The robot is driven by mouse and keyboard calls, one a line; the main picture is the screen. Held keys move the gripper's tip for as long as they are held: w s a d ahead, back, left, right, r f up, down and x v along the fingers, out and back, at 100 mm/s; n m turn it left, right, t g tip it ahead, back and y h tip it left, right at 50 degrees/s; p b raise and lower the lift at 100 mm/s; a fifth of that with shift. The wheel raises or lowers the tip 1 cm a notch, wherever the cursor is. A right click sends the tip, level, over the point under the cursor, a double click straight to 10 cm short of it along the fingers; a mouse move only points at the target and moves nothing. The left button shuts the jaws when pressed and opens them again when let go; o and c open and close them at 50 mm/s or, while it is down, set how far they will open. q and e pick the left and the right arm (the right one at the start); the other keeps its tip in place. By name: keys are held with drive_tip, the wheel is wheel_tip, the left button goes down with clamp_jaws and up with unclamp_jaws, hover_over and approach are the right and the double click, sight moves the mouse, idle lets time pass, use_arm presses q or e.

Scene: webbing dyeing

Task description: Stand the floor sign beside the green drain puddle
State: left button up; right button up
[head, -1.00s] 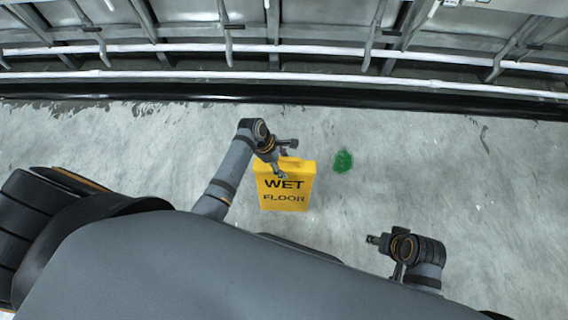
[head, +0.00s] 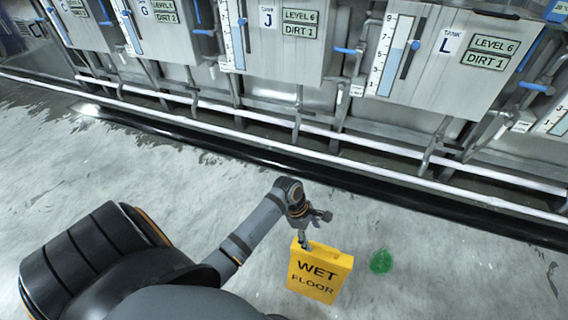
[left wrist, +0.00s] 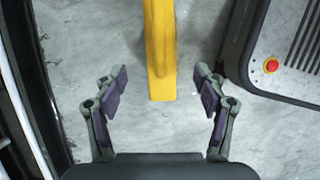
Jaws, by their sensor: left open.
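The yellow floor sign (head: 318,274), lettered WET FLOOR, stands upright on the concrete floor in the head view. The green puddle (head: 381,261) lies just to its right, with a narrow strip of bare floor between. My left gripper (head: 306,242) is at the sign's top left edge in the head view. In the left wrist view the left gripper (left wrist: 162,92) is open, with its fingers apart on either side of the yellow sign (left wrist: 160,55) and clear floor showing between. My right gripper is not in view.
A row of grey tanks (head: 440,50) with pipes and blue valve handles runs along the back. A white pipe (head: 300,152) and a dark channel (head: 270,168) lie along its foot. Open floor (head: 140,150) is at the left.

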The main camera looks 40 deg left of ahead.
use_arm(q)
drive_tip(key=s+a+f+m+y, duration=0.2)
drive_tip(key=s+f+m, duration=0.2)
drive_tip(key=s+m, duration=0.3)
drive_tip(key=s+a+f+m+y, duration=0.2)
drive_tip(key=s+f+m, duration=0.3)
drive_tip(key=m, duration=0.9)
drive_tip(key=s+a, duration=0.1)
drive_tip(key=s, duration=0.2)
drive_tip(key=shift+s+a, duration=0.3)
drive_tip(key=s+a+y+p, duration=0.1)
drive_tip(key=s+a+p, duration=0.3)
drive_tip(key=s+p, duration=1.3)
drive_tip(key=p, duration=0.8)
drive_tip(key=shift+s+r, duration=0.35)
drive_tip(key=shift+r, duration=0.05)
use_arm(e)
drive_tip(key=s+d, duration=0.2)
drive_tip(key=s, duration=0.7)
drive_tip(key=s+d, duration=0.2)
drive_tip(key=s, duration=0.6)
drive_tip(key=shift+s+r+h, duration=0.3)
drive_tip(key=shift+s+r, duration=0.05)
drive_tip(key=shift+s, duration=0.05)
